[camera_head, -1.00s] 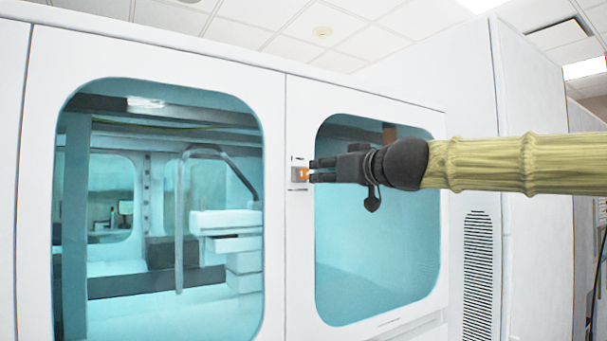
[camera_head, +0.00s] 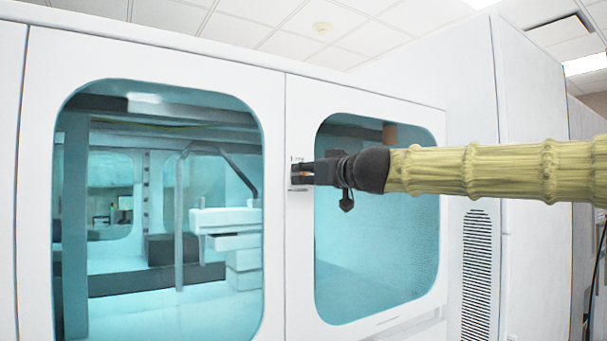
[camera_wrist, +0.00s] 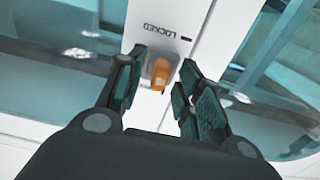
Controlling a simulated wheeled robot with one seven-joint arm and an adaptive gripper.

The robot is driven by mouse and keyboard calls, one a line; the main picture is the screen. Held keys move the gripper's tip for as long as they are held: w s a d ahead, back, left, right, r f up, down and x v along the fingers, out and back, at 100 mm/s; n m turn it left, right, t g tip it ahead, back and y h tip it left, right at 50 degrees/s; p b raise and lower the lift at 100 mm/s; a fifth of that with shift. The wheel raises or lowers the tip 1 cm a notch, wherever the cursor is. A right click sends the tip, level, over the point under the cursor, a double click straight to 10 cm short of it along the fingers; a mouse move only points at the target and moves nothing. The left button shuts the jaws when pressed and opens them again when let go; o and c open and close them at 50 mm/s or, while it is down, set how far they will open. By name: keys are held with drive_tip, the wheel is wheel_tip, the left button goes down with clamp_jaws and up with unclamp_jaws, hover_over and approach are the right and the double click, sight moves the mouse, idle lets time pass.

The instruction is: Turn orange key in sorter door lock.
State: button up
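The orange key (camera_wrist: 159,75) sits in a small grey lock plate (camera_wrist: 151,58) on the white sorter door frame. The word LOCKED and a small dark mark are printed beside it in the wrist view. My gripper (camera_wrist: 163,72) is open, with one dark finger on each side of the key. Clear gaps show between the key and both fingers in the wrist view. In the head view my gripper (camera_head: 303,173) is at the lock on the seam between two windowed doors, and its fingers mostly hide the key.
The left door window (camera_head: 160,215) and the right door window (camera_head: 375,255) are tinted teal. A white cabinet with a dark vent (camera_head: 478,265) stands at the right. My arm reaches in from the right, close in front of the right window.

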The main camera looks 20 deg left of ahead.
clamp_jaws()
drive_tip(key=shift+n, duration=1.6)
drive_tip(key=shift+n+b, duration=1)
drive_tip(key=shift+n, duration=0.6)
